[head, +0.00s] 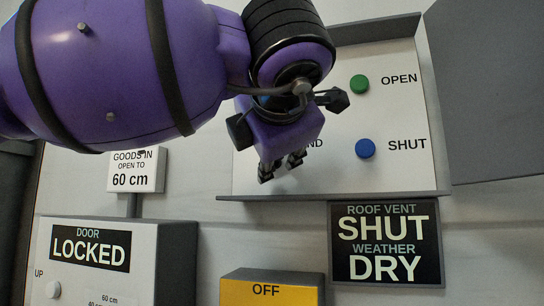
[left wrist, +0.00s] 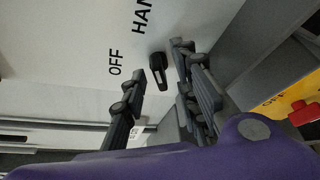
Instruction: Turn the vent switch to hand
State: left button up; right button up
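The vent switch (left wrist: 158,66) is a small black knob on the white panel, seen in the left wrist view. The labels OFF (left wrist: 114,62) and HAND (left wrist: 142,16) are beside it, HAND partly cut off. I cannot tell which label the knob points to. My left gripper (left wrist: 157,62) is open, with one dark finger on each side of the knob; contact is not clear. In the head view my left gripper (head: 282,170) is in front of the panel (head: 398,115) and hides the switch. My right gripper is not in view.
A green OPEN button (head: 359,84) and a blue SHUT button (head: 365,148) are on the panel. A grey door (head: 490,90) stands open at its right. Below, a sign (head: 387,243) reads roof vent SHUT, weather DRY. A red control (left wrist: 304,114) shows at lower right.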

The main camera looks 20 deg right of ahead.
pick_arm(q)
jog(key=v, duration=1.1)
jog(key=shift+s, duration=0.15)
